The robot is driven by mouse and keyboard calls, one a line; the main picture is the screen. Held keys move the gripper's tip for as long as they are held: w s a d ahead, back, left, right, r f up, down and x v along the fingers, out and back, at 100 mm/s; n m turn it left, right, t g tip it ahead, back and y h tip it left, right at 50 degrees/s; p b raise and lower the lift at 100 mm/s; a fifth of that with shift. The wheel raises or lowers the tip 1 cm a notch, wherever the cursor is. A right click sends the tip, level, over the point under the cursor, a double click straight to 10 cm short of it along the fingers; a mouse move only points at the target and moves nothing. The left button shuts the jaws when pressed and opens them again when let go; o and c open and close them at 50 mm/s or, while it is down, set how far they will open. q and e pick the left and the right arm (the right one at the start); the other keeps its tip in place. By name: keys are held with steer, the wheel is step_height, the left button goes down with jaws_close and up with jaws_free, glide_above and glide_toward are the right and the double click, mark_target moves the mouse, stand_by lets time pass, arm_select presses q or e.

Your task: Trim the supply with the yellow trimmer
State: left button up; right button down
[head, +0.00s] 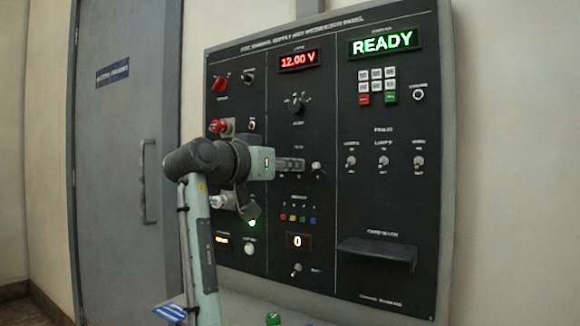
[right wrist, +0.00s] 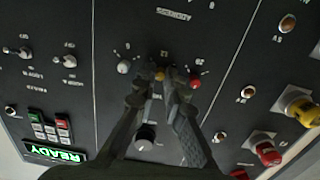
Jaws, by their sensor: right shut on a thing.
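The upright black panel (head: 355,210) carries a row of three small trimmers. In the right wrist view, the yellow trimmer (right wrist: 160,75) is in the middle, between a white knob (right wrist: 123,67) and a red knob (right wrist: 195,80). My right gripper (head: 301,165) reaches the panel at this row. In the right wrist view its fingertips (right wrist: 163,77) close around the yellow trimmer and partly cover it. In the head view the gripper hides the yellow and red trimmers, and the white one (head: 316,167) shows beside it. The red supply display (head: 299,60) reads 12.00 V.
A green display (head: 384,43) reads READY above a keypad (head: 377,80). A black rotary knob (head: 297,104) sits above the trimmers, and coloured buttons (head: 297,218) below. A small shelf (head: 378,250) juts from the lower right. A grey door (head: 115,170) stands left.

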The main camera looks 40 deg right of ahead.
steer(key=c, duration=1.6)
jaws_free()
steer(key=v, duration=1.2)
steer(key=shift+w, duration=0.1)
